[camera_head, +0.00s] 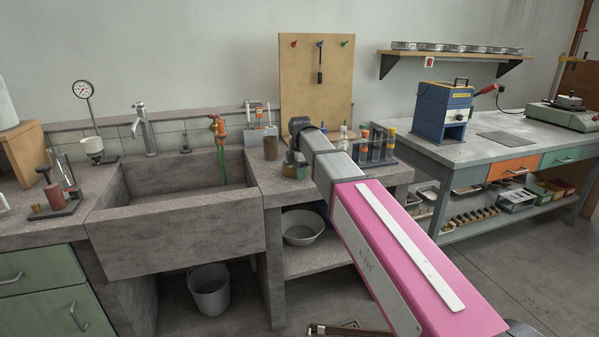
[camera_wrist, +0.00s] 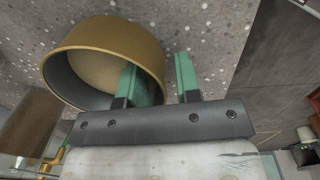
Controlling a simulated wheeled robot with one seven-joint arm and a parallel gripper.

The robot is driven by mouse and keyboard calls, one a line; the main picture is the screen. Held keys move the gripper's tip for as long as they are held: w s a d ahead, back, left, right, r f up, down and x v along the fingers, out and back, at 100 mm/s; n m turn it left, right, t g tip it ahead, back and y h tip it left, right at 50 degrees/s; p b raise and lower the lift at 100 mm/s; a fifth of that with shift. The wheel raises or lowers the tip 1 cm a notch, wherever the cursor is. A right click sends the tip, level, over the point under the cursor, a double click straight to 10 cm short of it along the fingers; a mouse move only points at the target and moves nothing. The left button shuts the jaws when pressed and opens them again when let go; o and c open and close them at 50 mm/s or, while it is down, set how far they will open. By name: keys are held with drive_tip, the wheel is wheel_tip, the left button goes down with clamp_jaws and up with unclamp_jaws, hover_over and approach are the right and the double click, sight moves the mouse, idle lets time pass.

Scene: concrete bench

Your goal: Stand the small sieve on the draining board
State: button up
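The small sieve (camera_wrist: 110,42), a round brass-coloured ring with a dark inner wall, sits on speckled concrete in the wrist view. It looks tilted there, but I cannot tell its true pose. My gripper (camera_wrist: 157,75) has two green fingers spread apart. The left finger reaches inside the sieve's ring and the right one is outside, with the wall between them and gaps visible. In the head view the sieve (camera_head: 291,172) is mostly hidden by my gripper and arm. The concrete top right of the sink (camera_head: 285,191) bears it; I cannot tell a separate draining board.
A brown cup (camera_head: 270,148) stands close left of my gripper. A rack of tubes (camera_head: 374,147) stands to the right. The deep sink (camera_head: 180,205) lies left, with a tap (camera_head: 144,128).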

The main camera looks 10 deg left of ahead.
wheel_tip(320, 180, up, 12)
drive_tip(key=shift+s+d+r, duration=0.15)
drive_tip(key=shift+s, duration=0.15)
idle(0.3)
